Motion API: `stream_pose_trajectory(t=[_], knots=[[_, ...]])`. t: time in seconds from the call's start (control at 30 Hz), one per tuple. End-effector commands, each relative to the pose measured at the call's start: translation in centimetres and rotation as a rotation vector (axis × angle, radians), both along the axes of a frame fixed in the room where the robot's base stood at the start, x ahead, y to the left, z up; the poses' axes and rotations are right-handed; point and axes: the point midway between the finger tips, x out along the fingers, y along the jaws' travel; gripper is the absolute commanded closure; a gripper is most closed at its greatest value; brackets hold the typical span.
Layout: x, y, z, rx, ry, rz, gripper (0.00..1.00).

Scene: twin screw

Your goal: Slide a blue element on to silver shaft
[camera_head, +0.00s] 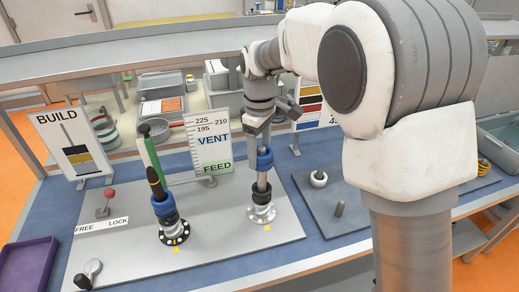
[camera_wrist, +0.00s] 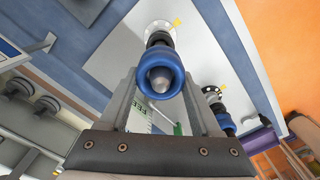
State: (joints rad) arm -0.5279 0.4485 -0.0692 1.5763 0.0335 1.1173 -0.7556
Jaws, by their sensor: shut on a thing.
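The blue element (camera_head: 264,158) is a thick ring around the upper part of the silver shaft (camera_head: 261,182), which stands upright on the grey board. In the wrist view the blue element (camera_wrist: 175,88) encircles the shaft's rounded silver tip (camera_wrist: 160,82). My gripper (camera_head: 259,141) points down over this shaft and is shut on the blue element, with a finger on each side. A black element (camera_head: 262,195) sits lower on the same shaft, above a round silver flange (camera_head: 262,213). Bare shaft shows between the blue and black elements.
A second shaft at left carries another blue element (camera_head: 163,205), with a dark, yellow-banded top and a green stick (camera_head: 149,152) close by. A VENT/FEED sign (camera_head: 209,143) stands behind. A peg plate (camera_head: 330,222) lies right; a purple tray (camera_head: 25,268) is front left.

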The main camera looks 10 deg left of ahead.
Motion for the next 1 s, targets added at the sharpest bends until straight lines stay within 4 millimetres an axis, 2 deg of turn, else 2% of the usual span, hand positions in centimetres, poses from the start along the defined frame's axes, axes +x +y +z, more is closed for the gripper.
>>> stream_pose_trajectory(t=[1.0], knots=[[0.0,0.0,-5.3,0.000,0.000,0.000,1.00]])
